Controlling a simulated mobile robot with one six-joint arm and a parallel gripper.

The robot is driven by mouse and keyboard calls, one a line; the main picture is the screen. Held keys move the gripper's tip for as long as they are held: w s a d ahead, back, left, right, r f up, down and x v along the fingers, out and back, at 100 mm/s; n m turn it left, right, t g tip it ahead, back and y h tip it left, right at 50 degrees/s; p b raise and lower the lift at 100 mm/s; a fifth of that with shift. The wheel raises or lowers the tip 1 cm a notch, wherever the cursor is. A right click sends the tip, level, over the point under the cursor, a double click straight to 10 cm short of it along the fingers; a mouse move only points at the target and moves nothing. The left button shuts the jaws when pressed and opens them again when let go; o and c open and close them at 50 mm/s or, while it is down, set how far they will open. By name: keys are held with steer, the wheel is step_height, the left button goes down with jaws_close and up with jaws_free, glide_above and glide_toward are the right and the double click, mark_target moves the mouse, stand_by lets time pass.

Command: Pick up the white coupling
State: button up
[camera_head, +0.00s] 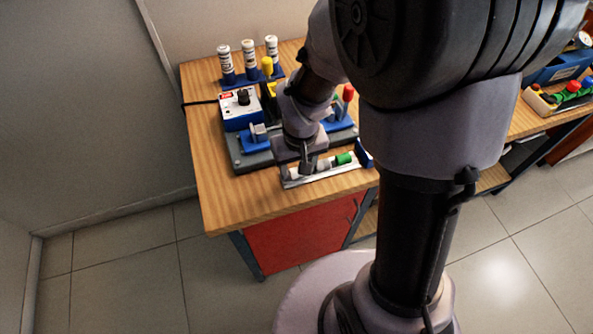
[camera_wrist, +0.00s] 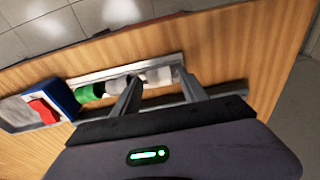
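The white coupling (camera_wrist: 158,76) lies in a narrow metal tray (camera_wrist: 75,80) at the front edge of the wooden bench. A grey piece (camera_wrist: 115,86) and a green coupling (camera_wrist: 90,93) lie in line to its left in the wrist view. My gripper (camera_wrist: 158,84) is open, with one fingertip to each side of the white coupling and visible room between them. In the head view my gripper (camera_head: 308,166) is low over the tray, partly hiding its contents; the green coupling (camera_head: 343,158) shows to its right.
A blue bin (camera_wrist: 62,97) with a red piece stands just left of the tray in the wrist view. Behind my gripper are a dark fixture plate (camera_head: 240,158), a blue-and-white control box (camera_head: 242,108) and white bottles (camera_head: 249,57) in a rack. The bench's front-left corner is clear.

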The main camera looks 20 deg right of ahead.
jaws_close()
steer(key=shift+r, duration=0.1)
